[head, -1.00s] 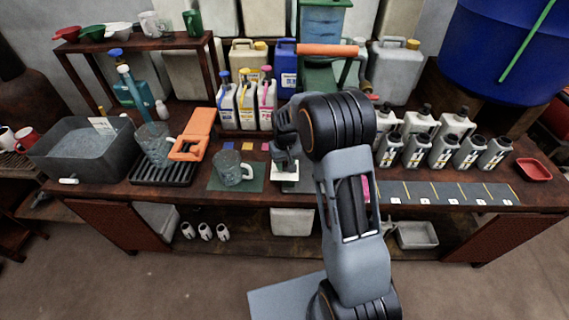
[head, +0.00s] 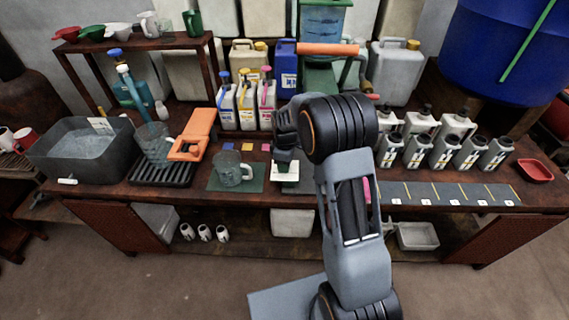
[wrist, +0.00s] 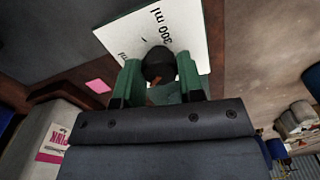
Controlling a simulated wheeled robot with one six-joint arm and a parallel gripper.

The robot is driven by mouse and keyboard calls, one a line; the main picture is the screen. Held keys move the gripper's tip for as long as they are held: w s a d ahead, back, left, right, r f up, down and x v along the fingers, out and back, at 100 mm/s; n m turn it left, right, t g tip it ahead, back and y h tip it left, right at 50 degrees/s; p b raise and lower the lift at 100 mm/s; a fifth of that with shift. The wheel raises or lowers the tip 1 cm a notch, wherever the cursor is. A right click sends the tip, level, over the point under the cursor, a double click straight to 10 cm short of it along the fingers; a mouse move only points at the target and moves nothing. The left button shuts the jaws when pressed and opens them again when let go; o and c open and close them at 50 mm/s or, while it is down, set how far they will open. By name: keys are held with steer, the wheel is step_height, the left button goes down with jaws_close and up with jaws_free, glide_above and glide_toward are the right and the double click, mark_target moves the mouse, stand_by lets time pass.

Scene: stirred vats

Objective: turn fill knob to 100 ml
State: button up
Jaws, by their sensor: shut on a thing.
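The fill knob (wrist: 158,62) is a dark round knob on a white dial plate (wrist: 185,28) in the wrist view. The plate reads "300 ml" beside the knob, and part of another "ml" mark shows at its left edge. My gripper (wrist: 160,80) has its two green fingers on either side of the knob, shut on it. The knob's pointer is not clear, so its setting cannot be read. In the head view, the white plate (head: 285,178) shows at the bench's front, below my gripper (head: 286,160), which hides the knob.
A glass jug (head: 232,170) stands on a green mat left of the plate. An orange-handled device (head: 195,135), a grey tub (head: 85,150) and jugs with coloured caps (head: 247,105) are nearby. Several grey bottles (head: 443,150) stand to the right.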

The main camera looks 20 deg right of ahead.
steer(key=n, duration=0.6)
steer(key=shift+r, duration=0.1)
steer(key=shift+n, duration=0.5)
steer(key=o, duration=0.9)
